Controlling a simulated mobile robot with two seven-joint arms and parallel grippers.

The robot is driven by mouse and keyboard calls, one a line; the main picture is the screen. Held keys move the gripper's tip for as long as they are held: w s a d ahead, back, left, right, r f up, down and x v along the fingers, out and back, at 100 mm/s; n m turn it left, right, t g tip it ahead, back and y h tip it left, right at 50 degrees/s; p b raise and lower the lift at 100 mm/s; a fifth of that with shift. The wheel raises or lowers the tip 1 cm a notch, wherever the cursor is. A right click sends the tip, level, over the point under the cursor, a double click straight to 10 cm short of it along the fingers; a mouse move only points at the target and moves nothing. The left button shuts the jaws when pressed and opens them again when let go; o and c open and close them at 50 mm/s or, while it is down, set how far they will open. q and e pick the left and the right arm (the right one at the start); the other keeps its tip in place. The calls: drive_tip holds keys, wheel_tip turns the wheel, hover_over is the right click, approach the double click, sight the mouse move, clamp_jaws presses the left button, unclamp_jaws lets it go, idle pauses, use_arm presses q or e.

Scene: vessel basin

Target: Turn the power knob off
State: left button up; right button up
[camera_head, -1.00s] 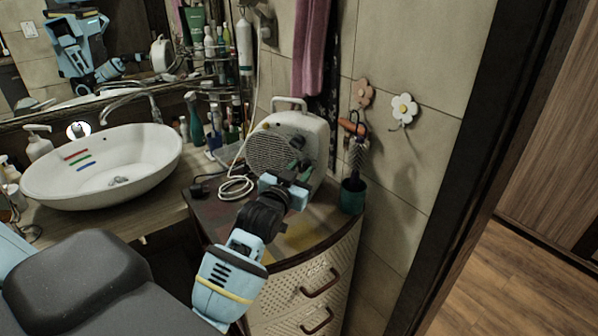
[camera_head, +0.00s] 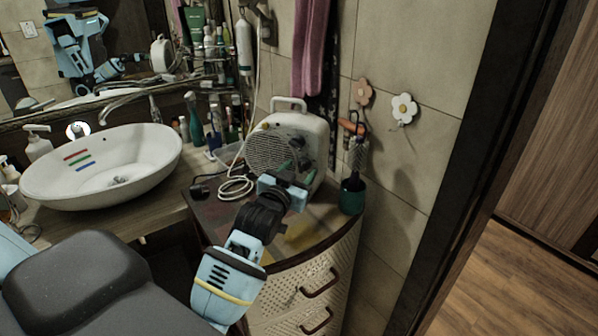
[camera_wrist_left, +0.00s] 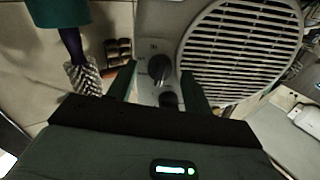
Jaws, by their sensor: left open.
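A white heater (camera_head: 312,127) with a round grille and a top handle stands on the cabinet top. Its control panel faces my left gripper. In the left wrist view the panel shows a dark knob (camera_wrist_left: 158,67) with printed marks around it, and a second dark knob (camera_wrist_left: 168,99) closer to the gripper. Which one is the power knob I cannot tell. My left gripper (camera_head: 294,168) is open in front of the panel. In the left wrist view its green fingers (camera_wrist_left: 158,82) lie to either side of the knobs, with nothing visibly gripped.
The cabinet (camera_head: 312,270) has drawers with handles. A green cup holding a brush (camera_head: 352,195) stands right of the heater. A white cord (camera_head: 236,187) lies left of it. The basin (camera_head: 105,165) and several bottles are farther left. A tiled wall is behind.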

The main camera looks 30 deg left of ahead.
use_arm(q)
drive_tip(key=s, duration=0.7)
drive_tip(key=shift+s+d+b, duration=0.2)
drive_tip(key=shift+d+b, duration=0.1)
drive_tip(key=shift+d, duration=0.15)
use_arm(e)
drive_tip(key=shift+s+a+f, duration=0.1)
drive_tip(key=shift+s+f, duration=0.3)
